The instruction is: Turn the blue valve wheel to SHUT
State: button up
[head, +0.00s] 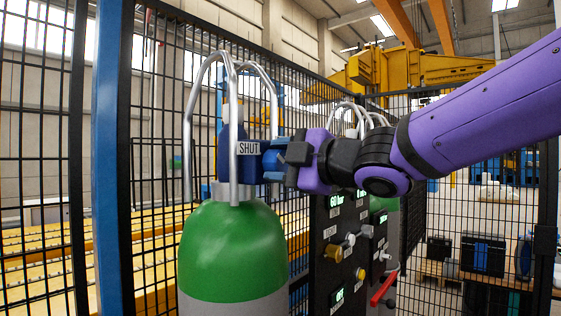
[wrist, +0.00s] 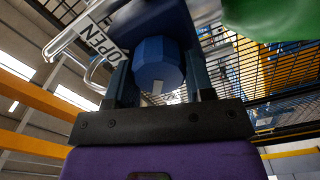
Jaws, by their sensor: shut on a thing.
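The blue valve wheel (wrist: 158,62) shows in the wrist view as a faceted knob with a pale mark (wrist: 157,87) near its lower edge. My gripper (wrist: 160,78) has one finger on each side of it and is shut on it. In the head view my gripper (head: 280,160) reaches in from the right to the wheel, which is mostly hidden by the fingers. A SHUT label (head: 249,148) is on the near side of the valve. An OPEN label (wrist: 104,42) shows at upper left in the wrist view. The valve sits atop a green-shouldered gas cylinder (head: 232,250).
Bent metal guard tubes (head: 190,130) rise around the valve close to my gripper. A dark gauge panel (head: 340,245) with knobs and a red lever (head: 385,288) stands below my arm. Black mesh fencing and a blue post (head: 107,170) enclose the left side.

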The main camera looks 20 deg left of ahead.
jog(key=shift+f+n, duration=0.1)
jog(key=shift+n, duration=0.5)
jog(key=o, duration=0.9)
jog(key=shift+s+d, duration=0.1)
jog(key=shift+d, duration=0.05)
jog(key=v, duration=1)
jog(key=shift+d, duration=0.3)
